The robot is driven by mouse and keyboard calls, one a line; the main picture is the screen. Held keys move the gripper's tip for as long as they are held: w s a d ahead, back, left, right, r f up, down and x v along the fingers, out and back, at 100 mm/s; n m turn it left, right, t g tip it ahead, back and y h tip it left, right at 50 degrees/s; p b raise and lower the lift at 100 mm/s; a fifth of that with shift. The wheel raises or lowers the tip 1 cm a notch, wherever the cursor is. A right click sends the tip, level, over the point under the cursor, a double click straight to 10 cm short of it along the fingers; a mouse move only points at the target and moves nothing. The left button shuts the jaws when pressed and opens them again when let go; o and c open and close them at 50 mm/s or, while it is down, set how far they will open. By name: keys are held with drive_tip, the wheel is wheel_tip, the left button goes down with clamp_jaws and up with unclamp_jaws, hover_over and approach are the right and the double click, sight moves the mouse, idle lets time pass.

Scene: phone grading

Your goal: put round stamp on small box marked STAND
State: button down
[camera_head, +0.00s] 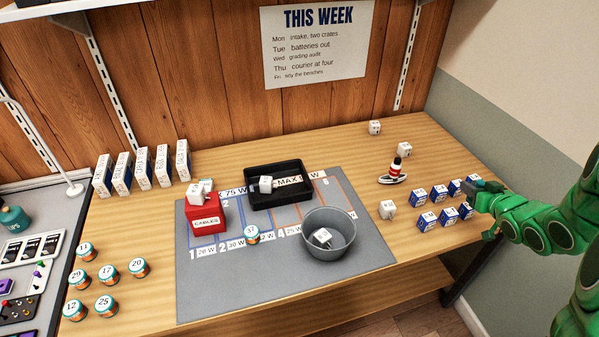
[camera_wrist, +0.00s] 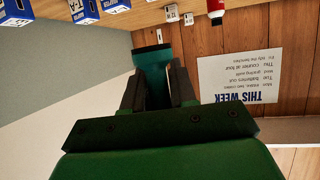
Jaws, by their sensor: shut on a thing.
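My gripper (camera_wrist: 158,85) is shut on a teal thing (camera_wrist: 146,58) with a flared, flat end; it looks like the round stamp. In the head view my gripper (camera_head: 486,203) is at the right end of the bench, by the blue-and-white small boxes (camera_head: 438,193). The held stamp (camera_head: 484,186) appears there as a grey-teal shape, overlapping the rightmost boxes in the picture. I cannot tell whether it touches one. The boxes stand in two rows, and their words are too small to read, so I cannot tell which says STAND. Some boxes (camera_wrist: 83,10) also show in the wrist view.
A red, white and black figure (camera_head: 396,170) and white cubes (camera_head: 388,209) stand left of the boxes. A grey mat (camera_head: 210,290) holds a black tray (camera_head: 262,203), a grey bucket (camera_head: 325,252) and a red block (camera_head: 205,222). Free wood lies in front of the boxes.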

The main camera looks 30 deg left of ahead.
drive_tip(key=a+r+n+g+y, duration=0.1)
drive_tip(key=a+n+g+y, duration=0.2)
drive_tip(key=a, duration=1.9)
drive_tip(key=a+r+n+g+y, duration=0.2)
drive_tip(key=a+n, duration=0.1)
drive_tip(key=a, duration=2)
drive_tip(key=s+a+r+n+g, duration=0.1)
drive_tip(key=s+a+r+g, duration=0.1)
drive_tip(key=s+a, duration=0.8)
drive_tip(key=s+a+r+n+g+y, duration=0.15)
drive_tip(key=s+a, duration=0.45)
drive_tip(key=a, duration=0.7)
drive_tip(key=s+a+r+n+g, duration=0.1)
drive_tip(key=s+a+n+g, duration=0.1)
drive_tip(key=s+a, duration=0.85)
drive_tip(key=f, duration=0.5)
drive_tip(key=w+a+f, duration=0.1)
drive_tip(key=f, duration=0.5)
drive_tip(key=w+f, duration=0.1)
drive_tip(key=f, duration=0.5)
drive_tip(key=shift+a+f, duration=0.2)
drive_tip(key=shift+a, duration=0.05)
drive_tip(key=shift+f, duration=0.15)
drive_tip(key=c, duration=0.9)
unclamp_jaws()
